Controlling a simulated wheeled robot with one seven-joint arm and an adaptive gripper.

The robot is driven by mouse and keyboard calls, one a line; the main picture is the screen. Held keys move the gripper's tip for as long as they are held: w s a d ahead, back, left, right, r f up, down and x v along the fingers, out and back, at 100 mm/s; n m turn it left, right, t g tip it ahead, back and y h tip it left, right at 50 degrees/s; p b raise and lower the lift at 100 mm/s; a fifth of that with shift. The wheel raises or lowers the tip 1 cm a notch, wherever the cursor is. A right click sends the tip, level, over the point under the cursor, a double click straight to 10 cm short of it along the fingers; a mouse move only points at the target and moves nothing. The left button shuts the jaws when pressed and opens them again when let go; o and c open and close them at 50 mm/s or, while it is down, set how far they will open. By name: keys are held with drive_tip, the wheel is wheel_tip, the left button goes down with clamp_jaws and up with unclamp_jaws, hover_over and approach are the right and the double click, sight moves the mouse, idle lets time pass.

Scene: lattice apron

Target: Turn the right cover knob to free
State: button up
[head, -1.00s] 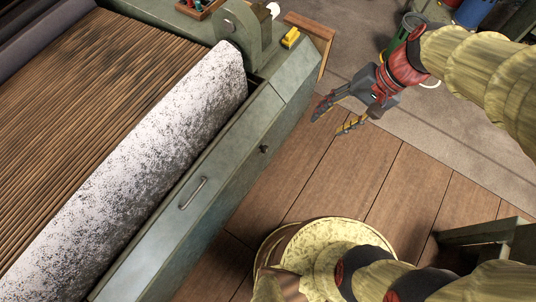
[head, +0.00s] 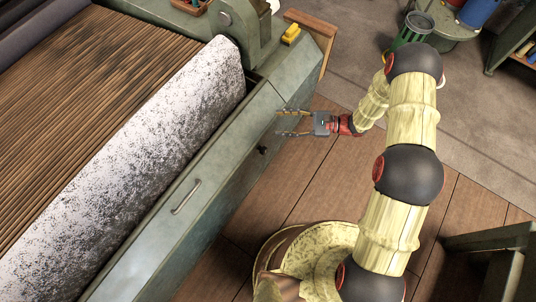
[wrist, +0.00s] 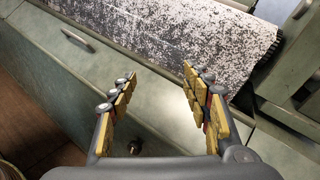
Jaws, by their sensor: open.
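The right cover knob (head: 262,150) is a small dark knob on the outer face of the green machine cover (head: 225,185), to the right of the bar handle. In the wrist view the knob (wrist: 134,147) shows low in the picture, near the base of the left finger. My gripper (head: 278,122) is open and empty, its two fingers pointing left toward the cover, a little above the knob in the head view. In the wrist view my gripper (wrist: 158,76) has its fingers wide apart, with nothing between the pads. The knob's exact turn angle is too small to tell.
A metal bar handle (head: 186,197) sits on the cover. Behind it lies a speckled white roller (head: 150,150) beside brown slats (head: 90,95). A yellow object (head: 291,34) rests on the machine's corner. A green bin (head: 413,30) stands at the back. The plank floor beside the cover is open.

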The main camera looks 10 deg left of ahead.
wheel_tip(320, 180, down, 15)
drive_tip(key=m+t+y+b, duration=0.1)
drive_tip(key=m+t+b, duration=0.1)
drive_tip(key=m+t, duration=0.25)
drive_tip(key=m+t+h+b, duration=0.1)
drive_tip(key=m+t, duration=0.3)
drive_tip(key=m, duration=0.1)
approach(265, 151)
drive_tip(key=x, duration=0.2)
drive_tip(key=shift+f+b+x, duration=0.2)
drive_tip(key=shift+b+x, duration=0.3)
drive_tip(key=shift+x, duration=1.1)
drive_tip(key=shift+f+b+x, duration=0.2)
drive_tip(key=shift+b+x, duration=0.3)
drive_tip(key=shift+x, duration=1.15)
drive_tip(key=shift+w, duration=0.15)
drive_tip(key=c, duration=0.3)
drive_tip(key=c, duration=0.7)
drive_tip(key=shift+c, duration=0.6)
